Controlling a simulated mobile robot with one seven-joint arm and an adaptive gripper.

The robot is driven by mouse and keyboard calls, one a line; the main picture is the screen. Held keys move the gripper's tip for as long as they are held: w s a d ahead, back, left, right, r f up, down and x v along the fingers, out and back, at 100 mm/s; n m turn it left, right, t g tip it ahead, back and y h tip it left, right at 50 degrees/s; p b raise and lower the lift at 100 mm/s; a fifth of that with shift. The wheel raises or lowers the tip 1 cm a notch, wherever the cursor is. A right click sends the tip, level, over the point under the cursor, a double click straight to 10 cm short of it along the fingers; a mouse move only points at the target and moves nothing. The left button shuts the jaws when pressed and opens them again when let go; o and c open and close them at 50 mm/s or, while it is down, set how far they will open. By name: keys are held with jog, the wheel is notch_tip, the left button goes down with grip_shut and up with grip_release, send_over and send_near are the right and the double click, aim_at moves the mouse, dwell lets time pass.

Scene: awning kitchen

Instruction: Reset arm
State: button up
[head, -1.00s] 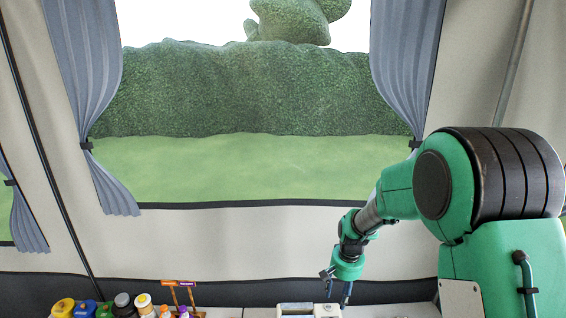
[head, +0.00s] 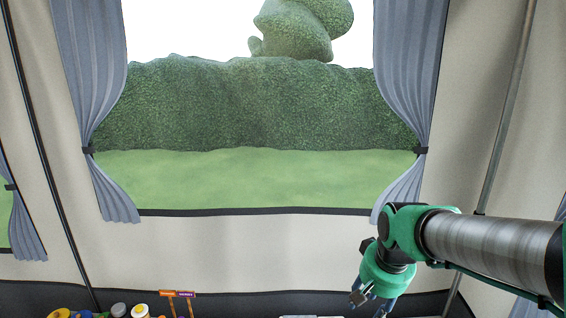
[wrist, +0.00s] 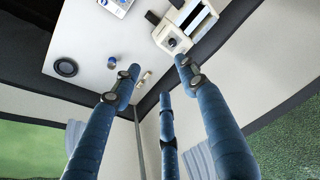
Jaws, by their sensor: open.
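My green arm reaches in from the right in the head view. My gripper (head: 372,302) hangs at its end near the bottom edge, in front of the tent wall. In the wrist view my gripper (wrist: 155,75) shows blue fingers spread apart, with nothing between them. The fingers are open and empty. The tips lie partly at the bottom edge of the head view.
A white counter (wrist: 95,50) shows in the wrist view, with a cream-coloured appliance (wrist: 172,42), a dark round item (wrist: 65,67) and a small blue item (wrist: 112,63). Several bottles (head: 140,311) stand at the lower left of the head view. A curtained window (head: 250,180) is behind.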

jog(key=s+r+n+t+b, duration=0.1)
jog(key=s+r+t+b, duration=0.1)
jog(key=s, duration=1.6)
jog(key=shift+s+d+r+n+b, duration=0.3)
jog(key=shift+s+d+r+b, duration=0.1)
jog(key=shift+b, duration=0.45)
jog(key=shift+w, duration=0.1)
jog(key=shift+c, duration=0.3)
dwell(1.1)
